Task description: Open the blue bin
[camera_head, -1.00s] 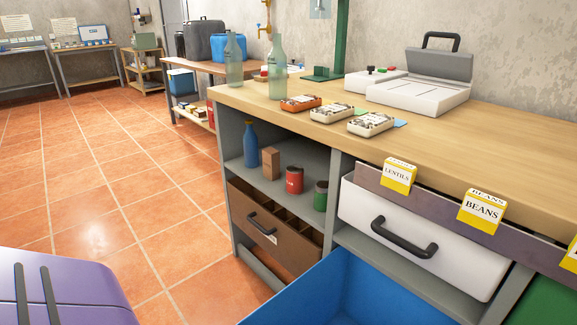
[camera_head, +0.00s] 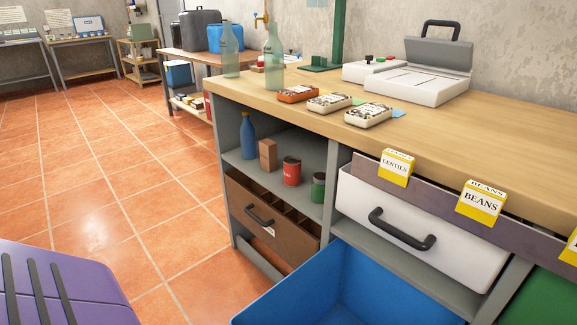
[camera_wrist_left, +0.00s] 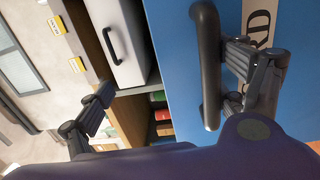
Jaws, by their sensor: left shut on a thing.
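The blue bin (camera_head: 350,285) is pulled out from under the workbench, at the bottom of the head view. Its inside shows and looks empty where visible; its front is out of frame. In the left wrist view, the bin's blue front (camera_wrist_left: 185,110) carries a dark bar handle (camera_wrist_left: 207,65) and a pale card partly hidden by a finger. My left gripper (camera_wrist_left: 168,72) has its fingers on either side of that handle and is shut on it; the contact itself is not clear. My left gripper is outside the head view. My right gripper is not in view.
The workbench (camera_head: 450,130) holds bottles, small trays and a hinged device. A white drawer (camera_head: 440,240) with a black handle sits above the bin, and a brown drawer (camera_head: 250,205) to its left. A green bin (camera_head: 550,300) is at right. Tiled floor (camera_head: 100,180) is clear at left.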

